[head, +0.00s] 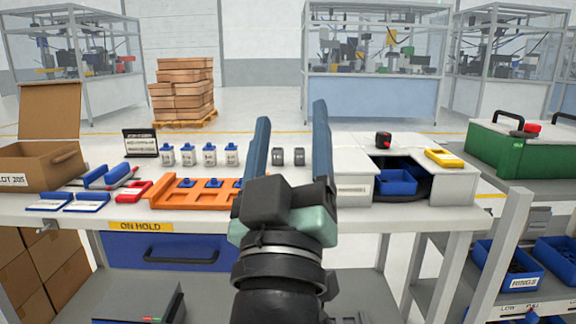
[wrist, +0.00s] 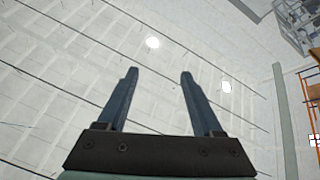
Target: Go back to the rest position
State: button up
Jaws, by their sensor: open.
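My gripper (head: 291,140) is raised in front of the bench in the head view, with its two blue fingers pointing up and well apart. Nothing is between them. In the wrist view my gripper (wrist: 158,75) also shows spread, empty fingers against the pale ceiling or wall. The white workbench (head: 350,213) stands behind it, and the gripper touches nothing that I can see. My wrist and fingers hide part of the bench top.
An orange rack (head: 170,193) with blue pieces, several small bottles (head: 209,155), two dark rings (head: 288,156) and a blue bin (head: 396,182) are on the bench. An open carton (head: 38,163) stands left. A green case (head: 520,150) stands right.

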jog(key=s+r+m+t+y+p, duration=0.2)
jog(key=s+r+m+t, duration=0.15)
jog(key=s+r, duration=0.8)
notch_tip(320, 180, up, 28)
jog(key=p, duration=2.7)
jog(key=shift+w+a+r+g+p, duration=0.15)
jog(key=shift+w+g+p, duration=0.2)
jog(key=shift+w+p, duration=0.05)
